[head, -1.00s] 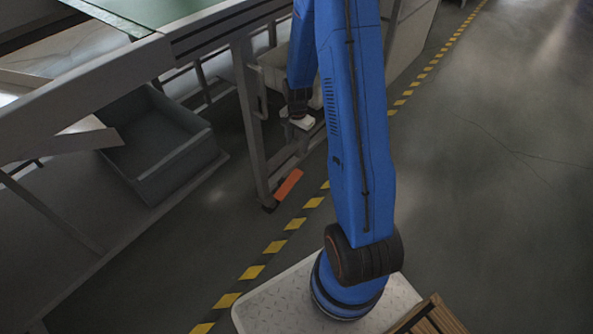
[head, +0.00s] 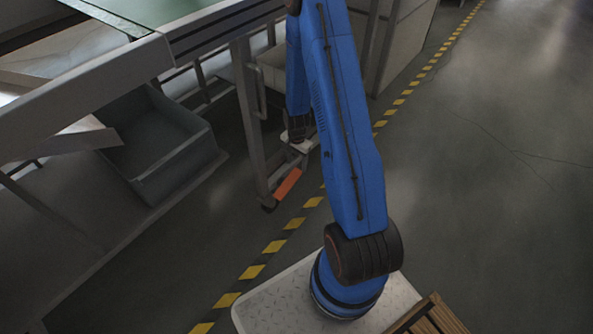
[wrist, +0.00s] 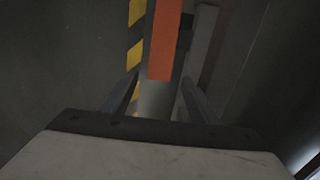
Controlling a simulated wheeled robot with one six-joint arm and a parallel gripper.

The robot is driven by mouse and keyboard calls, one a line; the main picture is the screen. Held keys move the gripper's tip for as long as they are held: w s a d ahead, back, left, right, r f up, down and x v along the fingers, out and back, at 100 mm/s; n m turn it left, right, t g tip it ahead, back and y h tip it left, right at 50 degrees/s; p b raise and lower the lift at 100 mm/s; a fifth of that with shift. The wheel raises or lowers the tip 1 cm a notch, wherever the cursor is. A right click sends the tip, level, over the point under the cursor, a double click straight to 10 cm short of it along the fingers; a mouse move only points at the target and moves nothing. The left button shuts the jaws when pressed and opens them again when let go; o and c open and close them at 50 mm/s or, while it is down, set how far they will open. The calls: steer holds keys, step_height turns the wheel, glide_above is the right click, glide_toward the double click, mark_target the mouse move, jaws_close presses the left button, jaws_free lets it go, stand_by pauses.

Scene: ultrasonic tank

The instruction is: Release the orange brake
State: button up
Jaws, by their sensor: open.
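The orange brake (head: 288,184) is a flat bar low at the foot of a grey leg of the conveyor frame, tilted in the head view. In the wrist view the orange brake (wrist: 165,40) runs down from the top edge, its near end between and slightly beyond my fingertips. My gripper (wrist: 161,78) is open, with one finger on each side of the bar's line and nothing held. In the head view my gripper (head: 303,150) hangs just above the brake, beside the leg; whether it touches cannot be told.
The grey frame leg (head: 250,120) stands close to the left of my gripper. A grey bin (head: 180,165) sits on a low shelf at left. Yellow-black floor tape (head: 275,247) runs past the brake. The floor to the right is clear.

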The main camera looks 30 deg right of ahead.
mark_target(296, 172)
steer(key=shift+f, duration=2.6)
steer(key=shift+c, duration=0.2)
